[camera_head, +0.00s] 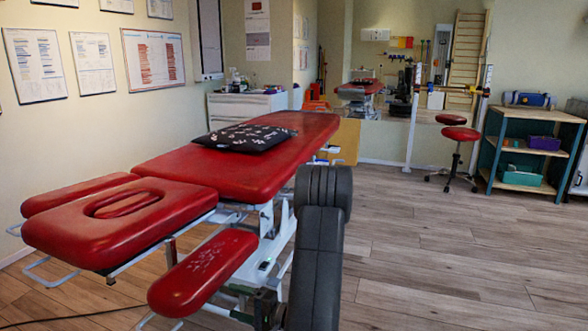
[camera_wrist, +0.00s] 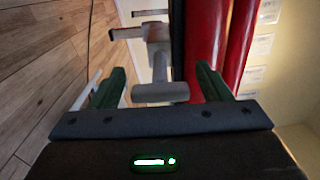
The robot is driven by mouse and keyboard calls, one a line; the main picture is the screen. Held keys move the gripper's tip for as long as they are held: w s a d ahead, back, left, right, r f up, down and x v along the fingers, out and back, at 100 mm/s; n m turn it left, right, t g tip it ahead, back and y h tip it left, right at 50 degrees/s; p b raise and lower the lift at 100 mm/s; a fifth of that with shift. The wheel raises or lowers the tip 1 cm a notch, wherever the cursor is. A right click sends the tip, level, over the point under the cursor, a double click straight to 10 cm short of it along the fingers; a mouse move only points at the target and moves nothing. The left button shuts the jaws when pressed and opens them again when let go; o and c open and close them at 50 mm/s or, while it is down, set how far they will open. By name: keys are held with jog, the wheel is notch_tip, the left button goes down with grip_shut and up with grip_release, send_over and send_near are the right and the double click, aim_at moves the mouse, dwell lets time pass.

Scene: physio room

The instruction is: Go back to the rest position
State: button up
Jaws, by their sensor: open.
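My gripper (camera_wrist: 160,90) shows in the wrist view with its two green fingers spread wide apart. It is open, and nothing is held between the fingers. My dark arm shows in the head view at the lower middle, in front of the right side of the red treatment table (camera_head: 240,165).
A black patterned cushion (camera_head: 245,137) lies on the treatment table. A red stool (camera_head: 459,135) and a shelf unit (camera_head: 530,150) stand at the right. A white cabinet (camera_head: 243,107) stands behind the table. The wooden floor (camera_head: 430,240) at the right is clear.

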jog(key=p+v, duration=0.3)
jog(key=v, duration=1.1)
jog(key=b+x, duration=0.3)
jog(key=x, duration=1.1)
jog(key=shift+a, duration=0.3)
jog(key=shift+d+r+m+p, duration=0.15)
jog(key=shift+r+m+p, duration=0.15)
jog(key=shift+p, duration=0.4)
jog(key=shift+d+m+p, duration=0.1)
jog(key=shift+m+p, duration=0.2)
jog(key=shift+p, duration=0.1)
jog(key=m+p, duration=0.3)
jog(key=p, duration=0.2)
jog(key=m+p, duration=0.4)
jog(key=p, duration=0.2)
jog(key=shift+r, duration=0.1)
jog(key=m+p, duration=0.6)
jog(key=p, duration=0.1)
jog(key=shift+w, duration=0.15)
jog(key=m+p, duration=0.2)
jog(key=p, duration=0.1)
jog(key=shift+m, duration=0.4)
jog(key=shift+m+p, duration=0.4)
jog(key=shift+p, duration=0.1)
